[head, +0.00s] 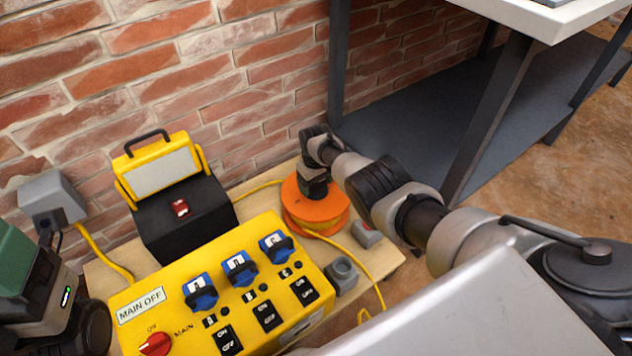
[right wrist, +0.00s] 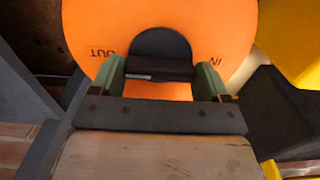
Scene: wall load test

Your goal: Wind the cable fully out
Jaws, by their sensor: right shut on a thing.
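The cable reel (head: 318,215) has an orange disc and stands on a wooden bench by the brick wall. In the right wrist view its orange face (right wrist: 215,25) carries the words IN and OUT. A yellow cable (head: 360,262) runs from the reel toward the bench's front edge and hangs over it. My right gripper (head: 314,180) reaches down over the reel. Its green fingers are shut on the reel's black knob (right wrist: 160,48). What seems to be part of my left gripper (head: 38,285) shows at the left edge; its fingertips cannot be made out.
A yellow switch panel (head: 262,315) with blue plugs stands at the front. Behind it are a black box (head: 185,220) and a yellow work lamp (head: 160,170). A grey wall socket (head: 50,198) is at left. A white-topped table (head: 560,15) stands at right.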

